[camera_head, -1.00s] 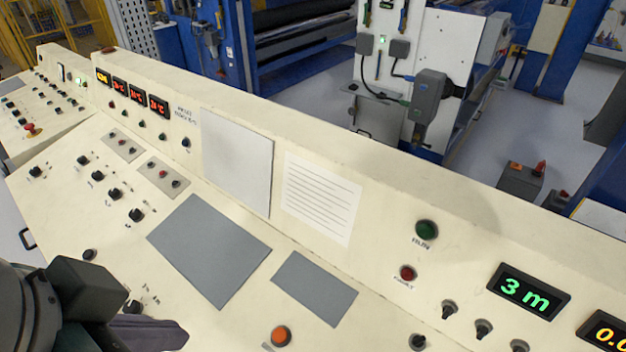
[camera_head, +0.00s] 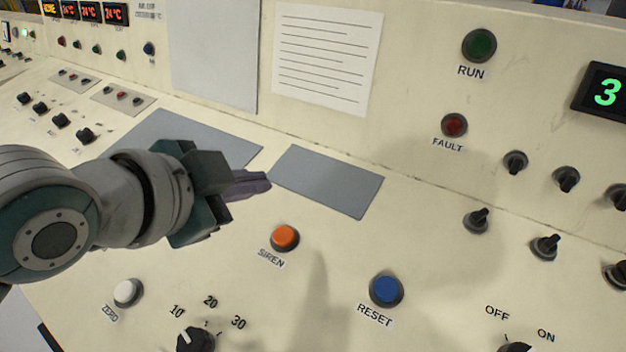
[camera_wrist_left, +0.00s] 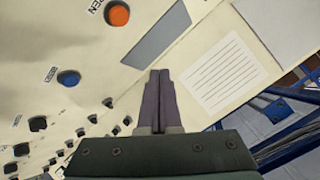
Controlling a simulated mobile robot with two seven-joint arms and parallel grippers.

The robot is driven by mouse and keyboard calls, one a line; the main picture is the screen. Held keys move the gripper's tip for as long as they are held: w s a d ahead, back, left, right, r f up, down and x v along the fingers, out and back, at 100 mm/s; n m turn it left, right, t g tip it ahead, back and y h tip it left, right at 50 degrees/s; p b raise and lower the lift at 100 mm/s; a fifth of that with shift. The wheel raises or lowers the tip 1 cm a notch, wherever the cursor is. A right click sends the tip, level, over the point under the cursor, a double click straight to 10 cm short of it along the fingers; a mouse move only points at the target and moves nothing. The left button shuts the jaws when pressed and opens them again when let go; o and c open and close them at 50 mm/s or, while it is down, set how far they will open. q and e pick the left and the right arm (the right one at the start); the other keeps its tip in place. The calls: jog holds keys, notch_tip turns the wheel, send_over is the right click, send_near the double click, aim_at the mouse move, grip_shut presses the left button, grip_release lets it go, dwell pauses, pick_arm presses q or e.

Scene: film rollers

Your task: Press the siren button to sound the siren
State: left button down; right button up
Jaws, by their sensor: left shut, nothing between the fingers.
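The siren button (camera_head: 285,237) is a round orange push button in a dark ring, with the label SIREN below it on the cream console. It also shows in the left wrist view (camera_wrist_left: 117,14), at the top. My left gripper (camera_head: 266,183) is shut and empty, its purple-grey fingers together. In the head view its tips are above and a little left of the siren button, apart from it. In the left wrist view the closed fingers (camera_wrist_left: 159,78) point up the picture, below and right of the button. My right gripper is not in view.
A blue RESET button (camera_head: 386,289) is right of the siren button, and a white ZERO button (camera_head: 128,292) is at lower left. A rotary dial (camera_head: 196,340) sits below. Green RUN (camera_head: 479,45) and red FAULT (camera_head: 454,125) are on the upright panel. Grey plates lie flat behind.

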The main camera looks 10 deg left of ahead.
aim_at(283, 236)
pick_arm(q)
jog(key=shift+w+a+f+m+b, duration=0.1)
jog(key=shift+w+f+m+b, duration=0.25)
jog(key=shift+f, duration=0.4)
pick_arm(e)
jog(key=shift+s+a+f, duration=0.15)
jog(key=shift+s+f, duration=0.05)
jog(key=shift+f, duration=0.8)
pick_arm(q)
jog(key=f+b, duration=0.2)
jog(key=b, duration=0.1)
jog(key=w+f+b, duration=0.1)
jog(key=f+b, duration=0.5)
jog(key=shift+w+d, duration=0.3)
jog(key=shift+w, duration=0.1)
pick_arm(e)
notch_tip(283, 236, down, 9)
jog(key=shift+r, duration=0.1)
pick_arm(q)
jog(key=shift+w+f, duration=0.1)
jog(key=shift+f, duration=0.25)
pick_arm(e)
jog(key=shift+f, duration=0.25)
pick_arm(q)
jog(key=shift+w+d+f+b, duration=0.1)
jog(key=shift+f+b, duration=0.2)
jog(key=shift+f, duration=0.1)
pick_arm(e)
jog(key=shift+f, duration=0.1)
